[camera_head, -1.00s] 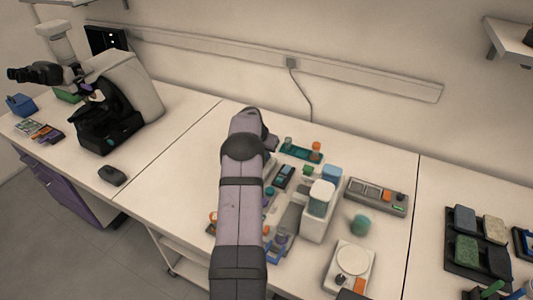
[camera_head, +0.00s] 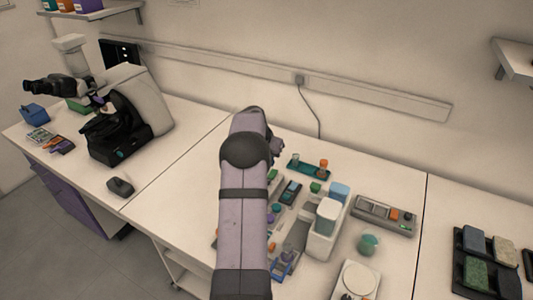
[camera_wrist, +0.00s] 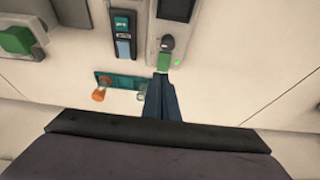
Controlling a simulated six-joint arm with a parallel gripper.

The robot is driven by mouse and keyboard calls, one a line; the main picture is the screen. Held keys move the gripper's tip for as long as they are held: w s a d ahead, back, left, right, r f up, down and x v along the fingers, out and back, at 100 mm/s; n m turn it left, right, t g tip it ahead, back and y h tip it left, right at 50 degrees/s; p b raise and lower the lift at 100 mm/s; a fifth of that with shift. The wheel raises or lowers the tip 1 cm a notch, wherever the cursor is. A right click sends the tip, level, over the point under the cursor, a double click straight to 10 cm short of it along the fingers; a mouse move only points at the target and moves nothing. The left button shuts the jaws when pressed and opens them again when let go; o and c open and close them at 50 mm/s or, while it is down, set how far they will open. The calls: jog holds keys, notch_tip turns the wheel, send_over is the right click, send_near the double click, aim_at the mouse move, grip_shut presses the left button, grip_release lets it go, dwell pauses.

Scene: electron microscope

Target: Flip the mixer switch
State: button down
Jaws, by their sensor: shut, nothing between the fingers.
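A grey device with a dark knob and a green switch (camera_wrist: 163,62) stands at the top of the wrist view; I take it to be the mixer. A small green light glows beside the switch. My gripper (camera_wrist: 161,80) is shut and empty, its fingertips right at the near side of the green switch. I cannot tell whether they touch it. In the head view, my arm partly covers this device and hides the fingertips.
A teal rack (camera_wrist: 118,82) with small bottles lies beside my fingers. A white-and-blue unit (camera_head: 325,230), a grey control box (camera_head: 384,214) and a round green item (camera_head: 368,244) stand to the right.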

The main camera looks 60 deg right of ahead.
aim_at(275, 172)
jog(key=b+v, duration=0.1)
jog(key=v, duration=0.5)
dwell(0.3)
jog(key=shift+w+d+r+b, duration=0.15)
jog(key=shift+d+b, duration=0.5)
jog(key=shift+b, duration=0.35)
jog(key=p+x, duration=0.1)
jog(key=x, duration=0.3)
jog(key=p+x, duration=0.1)
jog(key=x, duration=0.4)
jog(key=p+x, duration=0.2)
jog(key=x, duration=0.2)
jog(key=shift+a+f, duration=0.1)
jog(key=shift+f, duration=0.5)
